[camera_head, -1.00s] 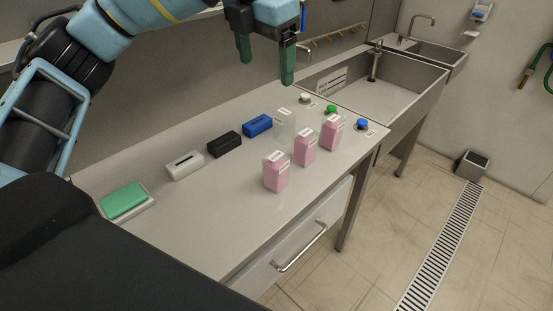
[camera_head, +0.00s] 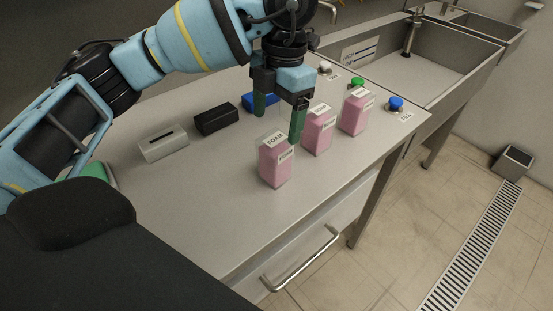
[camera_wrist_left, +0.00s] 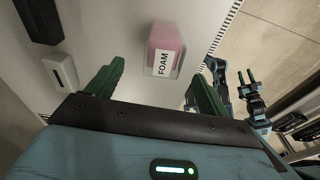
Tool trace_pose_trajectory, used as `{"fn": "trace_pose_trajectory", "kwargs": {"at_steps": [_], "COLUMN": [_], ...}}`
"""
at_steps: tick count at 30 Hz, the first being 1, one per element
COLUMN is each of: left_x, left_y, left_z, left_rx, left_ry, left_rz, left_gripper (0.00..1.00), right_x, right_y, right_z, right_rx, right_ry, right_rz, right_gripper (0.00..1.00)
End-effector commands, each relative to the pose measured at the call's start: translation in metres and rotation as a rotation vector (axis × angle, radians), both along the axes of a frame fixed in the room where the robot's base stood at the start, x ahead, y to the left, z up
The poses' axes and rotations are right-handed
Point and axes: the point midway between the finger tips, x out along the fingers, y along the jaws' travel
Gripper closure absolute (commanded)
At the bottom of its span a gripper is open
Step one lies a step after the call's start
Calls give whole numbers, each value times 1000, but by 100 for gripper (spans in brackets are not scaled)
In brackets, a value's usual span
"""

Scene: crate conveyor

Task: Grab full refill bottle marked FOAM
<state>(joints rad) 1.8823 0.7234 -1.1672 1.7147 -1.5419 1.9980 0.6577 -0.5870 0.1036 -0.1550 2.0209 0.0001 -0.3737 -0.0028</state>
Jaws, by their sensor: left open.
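The pink refill bottle marked FOAM (camera_head: 275,170) stands upright on the counter, nearest of the three pink bottles. In the left wrist view the FOAM bottle (camera_wrist_left: 166,42) lies ahead of the fingers, with its label readable. My left gripper (camera_head: 278,121) is open, its green fingers pointing down just above and behind this bottle. In the left wrist view the left gripper (camera_wrist_left: 153,78) has nothing between its fingers. Part of my right arm with its gripper (camera_wrist_left: 247,78) shows small at the right of that view; its opening is unclear.
Two more pink bottles (camera_head: 318,132) (camera_head: 354,113) stand to the right. White (camera_head: 163,145), black (camera_head: 216,119) and blue (camera_head: 247,101) blocks line the back. White, green and blue (camera_head: 396,103) knobs sit near the sink (camera_head: 440,80). The counter's front left (camera_head: 200,205) is clear.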

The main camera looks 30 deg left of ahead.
Motion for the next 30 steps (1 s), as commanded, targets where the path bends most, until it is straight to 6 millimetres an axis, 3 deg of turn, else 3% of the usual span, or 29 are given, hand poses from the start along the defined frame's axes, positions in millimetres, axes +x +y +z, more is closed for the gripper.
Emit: {"fn": "trace_pose_trajectory", "kwargs": {"at_steps": [6, 11, 21, 30], "left_x": [-3, -3, -10, -11], "left_y": [1, 0, -2, -2], "left_z": [-21, -24, -66, -73], "left_rx": [1, 1, 0, 0], "left_ry": [3, 2, 3, 1], "left_rz": [0, 0, 1, 1], "left_gripper": [20, 20, 20, 20], "right_x": [-1, -2, -1, -1], "right_y": [0, 0, 0, 0], "right_z": [-1, -1, 2, 2], "right_rx": [0, -1, -1, 0], "right_ry": [1, 3, 1, 1], "right_rz": [0, 0, 2, 2], "right_gripper": [64, 64, 64, 64]}}
